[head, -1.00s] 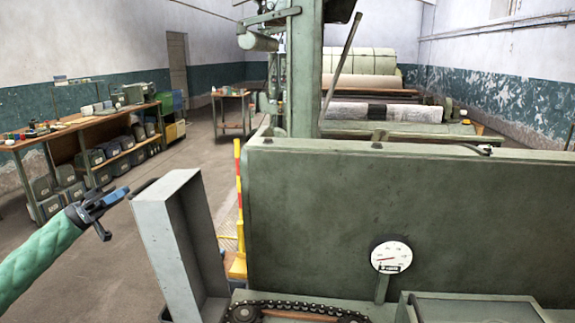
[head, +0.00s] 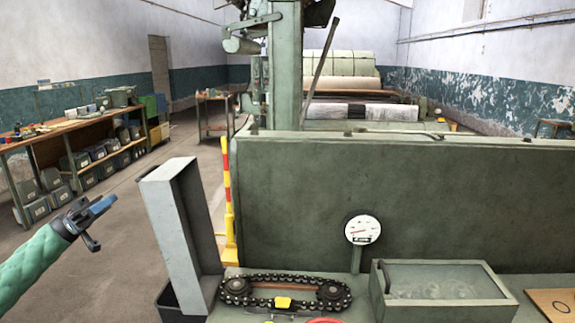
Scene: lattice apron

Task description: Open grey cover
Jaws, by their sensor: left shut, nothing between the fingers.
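The grey cover (head: 167,232) is a hollow, box-like shell. It stands upright on its end, swung open at the left end of the green machine, its hollow side facing right. Beside it, a chain drive (head: 285,291) with two sprockets lies exposed on the machine bed. My left gripper (head: 102,220) is left of the cover, shut and empty, with a gap between its fingers and the cover. My right gripper is not in view.
A tall green panel (head: 370,200) with a dial gauge (head: 362,230) stands behind the chain. A glass-topped box (head: 440,285) sits at right. A yellow-red post (head: 228,195) stands behind the cover. A workbench (head: 70,135) is at far left, with open floor between.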

